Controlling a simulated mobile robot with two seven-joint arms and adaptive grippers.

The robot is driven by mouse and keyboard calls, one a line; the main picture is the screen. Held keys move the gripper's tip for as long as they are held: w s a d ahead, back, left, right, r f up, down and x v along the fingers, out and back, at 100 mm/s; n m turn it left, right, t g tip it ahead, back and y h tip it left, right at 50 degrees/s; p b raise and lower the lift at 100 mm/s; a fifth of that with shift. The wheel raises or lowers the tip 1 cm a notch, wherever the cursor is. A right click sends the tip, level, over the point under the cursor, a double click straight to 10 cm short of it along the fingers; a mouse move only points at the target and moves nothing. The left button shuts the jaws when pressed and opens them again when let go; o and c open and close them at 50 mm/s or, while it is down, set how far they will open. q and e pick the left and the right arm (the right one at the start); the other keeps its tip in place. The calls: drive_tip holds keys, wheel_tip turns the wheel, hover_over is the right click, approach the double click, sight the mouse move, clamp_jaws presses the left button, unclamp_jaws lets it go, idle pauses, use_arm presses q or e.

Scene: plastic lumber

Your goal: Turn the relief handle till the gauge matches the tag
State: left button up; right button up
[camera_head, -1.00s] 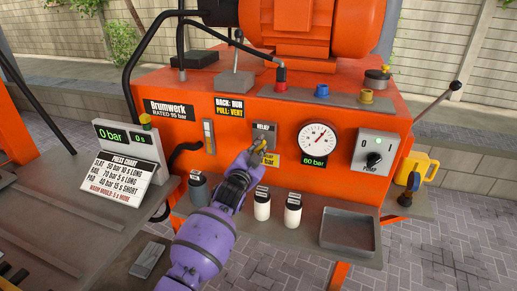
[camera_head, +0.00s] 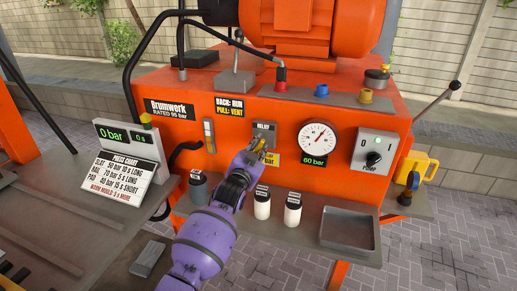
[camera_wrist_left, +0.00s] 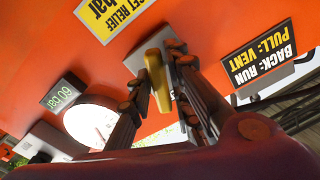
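The round gauge (camera_head: 318,139) has a green readout of 60 bar (camera_head: 313,162); the gauge (camera_wrist_left: 92,120) also shows in the left wrist view. The yellow tag (camera_head: 274,159) below the handle is partly hidden by my gripper; its number is not readable. My right gripper is out of view.
A pump switch (camera_head: 374,158) is right of the gauge. A shelf below holds two white bottles (camera_head: 263,205), (camera_head: 293,211), a dark one (camera_head: 199,187) and a grey tray (camera_head: 347,229). A press chart (camera_head: 117,179) and a 0 bar display (camera_head: 112,135) stand at left.

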use_arm(q)
drive_tip(key=shift+o, duration=0.8)
drive_tip(key=shift+s, duration=0.1)
drive_tip(key=v, duration=1.2)
drive_tip(key=s+a+f+n+g+y+p, duration=0.1)
drive_tip(key=s+a+f+n+g+y, duration=0.35)
drive_tip(key=s+f, duration=1)
drive_tip(key=s+a+f+n+g+p, duration=0.1)
drive_tip(key=s+a+f+n, duration=0.1)
drive_tip(key=s+a+f, duration=1.15)
drive_tip(key=s+d+f+g, duration=0.1)
drive_tip(key=s, duration=0.9)
drive_tip(key=s+d+f+n+g, duration=0.1)
drive_tip(key=s+f+g, duration=0.1)
drive_tip(key=s, duration=0.8)
drive_tip(key=shift+f+y, duration=0.15)
drive_tip(key=shift+y, duration=0.2)
